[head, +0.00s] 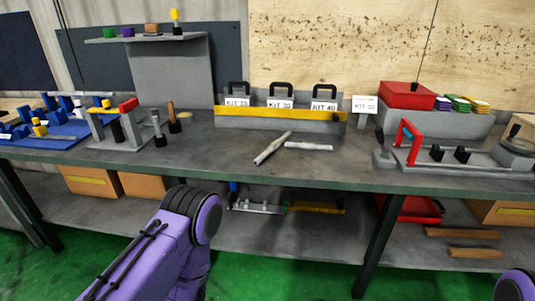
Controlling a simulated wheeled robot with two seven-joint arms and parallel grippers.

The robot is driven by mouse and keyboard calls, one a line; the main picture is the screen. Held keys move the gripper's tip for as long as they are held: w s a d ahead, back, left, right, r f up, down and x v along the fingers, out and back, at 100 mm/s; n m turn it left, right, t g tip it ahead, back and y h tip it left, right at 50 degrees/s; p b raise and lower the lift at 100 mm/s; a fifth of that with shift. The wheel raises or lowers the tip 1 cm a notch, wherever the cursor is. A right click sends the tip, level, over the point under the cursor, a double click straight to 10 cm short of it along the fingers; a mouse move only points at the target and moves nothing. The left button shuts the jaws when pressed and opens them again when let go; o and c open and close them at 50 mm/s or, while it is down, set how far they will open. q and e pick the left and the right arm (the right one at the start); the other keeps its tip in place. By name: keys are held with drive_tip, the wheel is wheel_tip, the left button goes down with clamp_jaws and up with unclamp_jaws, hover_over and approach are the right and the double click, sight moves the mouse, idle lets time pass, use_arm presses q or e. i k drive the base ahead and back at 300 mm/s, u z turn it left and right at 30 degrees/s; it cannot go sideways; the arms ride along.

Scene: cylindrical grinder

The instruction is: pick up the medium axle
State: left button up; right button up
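Two pale metal rods lie near the middle of the grey bench top. The left rod (272,148) lies slanted, its near end toward the lower left. The right rod (309,146) lies nearly level and looks a little shorter; the two are close together. I cannot tell from their size alone which one is the medium axle. A purple link of my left arm (180,235) shows below the bench's front edge, and a small part of my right arm (515,286) shows at the lower right corner. Neither gripper is in view.
Behind the rods stands a grey rack with a yellow strip (222,112) and kit labels. Upright tools (158,131) and blue trays (62,134) are on the left. A fixture with a red handle (408,134) is on the right. The bench front (290,168) near the rods is clear.

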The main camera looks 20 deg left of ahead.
sight(276, 143)
drive_tip(key=u, duration=1.55)
drive_tip(key=i, duration=0.85)
drive_tip(key=z, duration=1.6)
